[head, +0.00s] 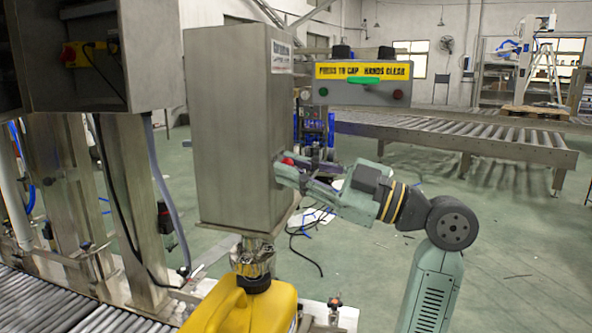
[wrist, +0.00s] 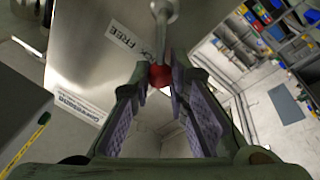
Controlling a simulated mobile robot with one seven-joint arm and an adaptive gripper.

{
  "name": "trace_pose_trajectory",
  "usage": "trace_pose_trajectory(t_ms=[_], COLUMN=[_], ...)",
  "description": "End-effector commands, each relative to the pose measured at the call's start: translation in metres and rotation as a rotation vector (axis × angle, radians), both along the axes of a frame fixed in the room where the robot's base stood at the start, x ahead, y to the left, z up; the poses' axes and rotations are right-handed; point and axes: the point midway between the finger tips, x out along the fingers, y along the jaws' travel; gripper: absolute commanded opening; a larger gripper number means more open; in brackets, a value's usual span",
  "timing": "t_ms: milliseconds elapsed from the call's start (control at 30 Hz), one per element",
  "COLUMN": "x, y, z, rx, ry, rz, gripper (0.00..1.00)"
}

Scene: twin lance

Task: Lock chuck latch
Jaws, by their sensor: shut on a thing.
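The latch shows as a metal lever with a red knob (wrist: 160,76), on the side of a steel housing (head: 232,125). In the wrist view the knob sits between the tips of my gripper (wrist: 158,88), and the lever (wrist: 165,18) runs away from it toward the top of the picture. The jaws are shut on the knob. A "FREE" label (wrist: 123,36) is on the housing beside the lever. In the head view my gripper (head: 285,173) is at the right side of the housing, partly covering the red knob (head: 288,161).
A yellow jug (head: 240,308) with a black cap stands under the housing's chuck (head: 254,262). A button panel (head: 362,88) with a green bar hangs right of the housing, above my arm. A roller conveyor (head: 460,138) is behind. Open floor lies to the right.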

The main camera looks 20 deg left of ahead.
Motion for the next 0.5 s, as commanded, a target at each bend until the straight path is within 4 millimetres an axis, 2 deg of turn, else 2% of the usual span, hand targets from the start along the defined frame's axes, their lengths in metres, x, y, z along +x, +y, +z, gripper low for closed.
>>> trace_pose_trajectory(t_ms=[33, 67, 100, 333, 500], x=[-0.0006, -0.0006, -0.0006, -0.0004, -0.0003], y=[-0.0001, -0.0002, -0.0002, -0.0001, -0.0001], z=[0.0003, 0.0002, 0.0002, 0.0, -0.0001], rx=[0.001, 0.001, 0.001, 0.0, 0.0], ry=[-0.002, -0.002, -0.002, 0.0, 0.0], rz=[0.0, 0.0, 0.0, 0.0, 0.0], gripper=[0.0, 0.17, 0.2, 0.35, 0.36])
